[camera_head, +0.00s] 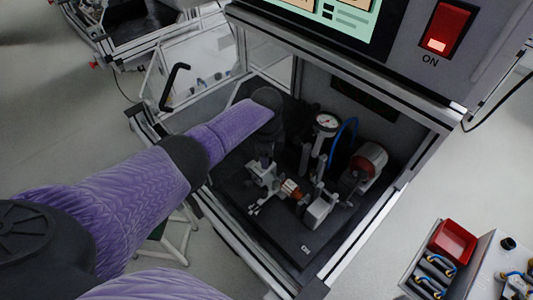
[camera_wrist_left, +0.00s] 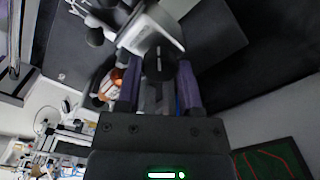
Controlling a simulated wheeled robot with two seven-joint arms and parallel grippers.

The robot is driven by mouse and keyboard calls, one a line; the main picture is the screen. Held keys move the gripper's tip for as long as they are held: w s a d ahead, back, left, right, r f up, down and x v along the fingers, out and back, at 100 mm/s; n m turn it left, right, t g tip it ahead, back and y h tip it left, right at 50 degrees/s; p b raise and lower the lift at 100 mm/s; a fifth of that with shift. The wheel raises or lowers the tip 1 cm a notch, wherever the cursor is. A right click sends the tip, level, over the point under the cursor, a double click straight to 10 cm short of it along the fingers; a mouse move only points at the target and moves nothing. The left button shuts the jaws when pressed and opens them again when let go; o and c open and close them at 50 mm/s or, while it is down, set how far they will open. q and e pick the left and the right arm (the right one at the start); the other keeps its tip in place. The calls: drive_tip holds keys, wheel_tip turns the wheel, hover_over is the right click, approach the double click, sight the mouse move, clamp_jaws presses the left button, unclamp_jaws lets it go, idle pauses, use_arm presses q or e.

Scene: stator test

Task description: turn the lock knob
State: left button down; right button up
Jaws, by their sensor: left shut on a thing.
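My left arm reaches from the left into the open test cabinet (camera_head: 335,278) in the head view. My left gripper (camera_head: 265,150) is dark and hard to make out there, over the left part of the fixture. In the left wrist view, its two purple fingers (camera_wrist_left: 160,80) are shut on a dark knob (camera_wrist_left: 160,62) with a small light mark, which looks like the lock knob. A pale fixture block (camera_wrist_left: 152,30) is right beside it. A copper-coloured stator part (camera_head: 291,188) sits in the fixture, and also shows left of the fingers (camera_wrist_left: 115,76).
In the cabinet stand a round dial gauge (camera_head: 326,122), a blue hose (camera_head: 342,135) and a red-faced round part (camera_head: 362,167). A screen (camera_head: 340,18) and lit red switch (camera_head: 448,28) are above. A red bin (camera_head: 453,242) is at lower right.

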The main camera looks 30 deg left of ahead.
use_arm(q)
drive_tip(key=shift+c, duration=1.2)
unclamp_jaws()
wheel_tip(320, 180, up, 10)
drive_tip(key=p, duration=0.3)
